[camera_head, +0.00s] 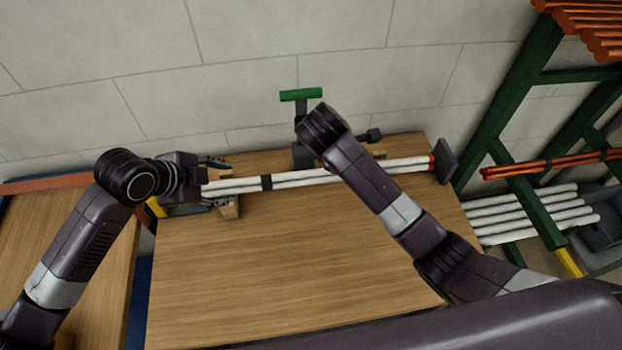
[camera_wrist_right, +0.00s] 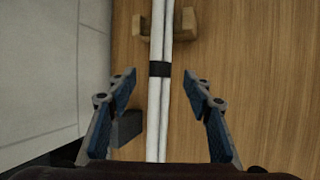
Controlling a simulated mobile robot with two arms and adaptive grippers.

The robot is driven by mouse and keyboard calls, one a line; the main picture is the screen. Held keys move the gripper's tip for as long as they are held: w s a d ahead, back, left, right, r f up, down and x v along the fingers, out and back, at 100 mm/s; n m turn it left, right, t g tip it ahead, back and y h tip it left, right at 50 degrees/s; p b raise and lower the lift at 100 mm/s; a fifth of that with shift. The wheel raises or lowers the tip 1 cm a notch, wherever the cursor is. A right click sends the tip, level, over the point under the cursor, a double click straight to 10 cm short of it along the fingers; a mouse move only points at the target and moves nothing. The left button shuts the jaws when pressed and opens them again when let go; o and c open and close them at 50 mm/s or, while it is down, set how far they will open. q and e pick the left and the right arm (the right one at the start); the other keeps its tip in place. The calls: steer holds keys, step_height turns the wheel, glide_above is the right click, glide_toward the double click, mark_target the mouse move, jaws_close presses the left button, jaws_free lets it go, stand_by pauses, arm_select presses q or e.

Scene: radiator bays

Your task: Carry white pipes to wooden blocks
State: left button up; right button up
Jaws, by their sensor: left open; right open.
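Two long white pipes (camera_head: 300,178) lie side by side across the back of the wooden table, with dark bands around them. A wooden block (camera_head: 230,208) shows under their left end. In the right wrist view, the pipes (camera_wrist_right: 160,115) pass through the notch of another wooden block (camera_wrist_right: 186,24). My left gripper (camera_head: 214,182) is open at the left end of the pipes, one finger on each side.
A dark stand with a green crossbar (camera_head: 300,95) is behind the pipes. A dark plate (camera_head: 445,161) stands at their red-marked right end. More white pipes (camera_head: 530,215) lie in a green rack (camera_head: 510,110) at right. The table front (camera_head: 280,270) is clear.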

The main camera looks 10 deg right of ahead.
steer(key=v, duration=0.3)
steer(key=shift+s+a+r, duration=0.15)
steer(key=shift+r, duration=0.15)
stand_by(0.3)
